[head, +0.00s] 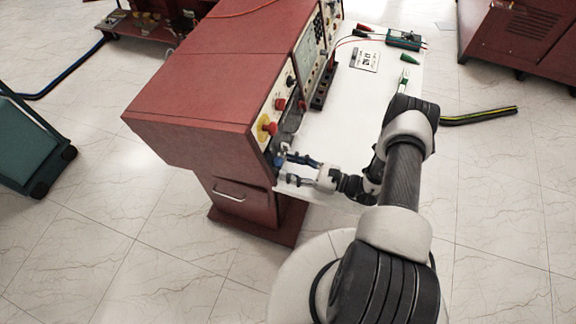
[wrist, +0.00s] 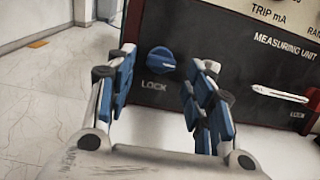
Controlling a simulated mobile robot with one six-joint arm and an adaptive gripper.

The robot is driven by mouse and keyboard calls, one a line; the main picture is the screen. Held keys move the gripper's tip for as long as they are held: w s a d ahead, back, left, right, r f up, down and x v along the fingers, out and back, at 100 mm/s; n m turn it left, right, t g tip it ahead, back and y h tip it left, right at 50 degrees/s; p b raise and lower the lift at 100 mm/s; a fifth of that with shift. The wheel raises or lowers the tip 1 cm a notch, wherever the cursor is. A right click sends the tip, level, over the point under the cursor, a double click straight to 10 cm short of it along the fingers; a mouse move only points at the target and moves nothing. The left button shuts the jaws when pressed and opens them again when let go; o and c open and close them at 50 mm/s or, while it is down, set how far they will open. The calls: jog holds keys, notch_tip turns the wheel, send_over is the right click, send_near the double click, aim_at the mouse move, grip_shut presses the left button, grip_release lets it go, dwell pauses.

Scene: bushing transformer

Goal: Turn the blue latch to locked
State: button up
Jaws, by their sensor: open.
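The blue latch (wrist: 161,60) is a round knob with a pale pointer bar, set on the dark lower panel of the red cabinet. In the wrist view it sits between and beyond the fingertips, above the white word LOCK. Its pointer lies roughly level, toward the right. My gripper (wrist: 162,78) is open with blue-padded fingers either side of the view, apart from the latch. In the head view my gripper (head: 295,170) is at the cabinet's near right corner.
The red cabinet (head: 195,90) carries a front panel with a red knob on yellow (head: 267,127). A white worktop (head: 345,115) holds a meter (head: 404,39), clips and a label card. A white handle (wrist: 279,92) is right of the latch.

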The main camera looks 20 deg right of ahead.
jog(key=shift+w+a, duration=0.35)
jog(key=shift+a, duration=0.2)
jog(key=shift+c, duration=0.5)
jog(key=c, duration=1)
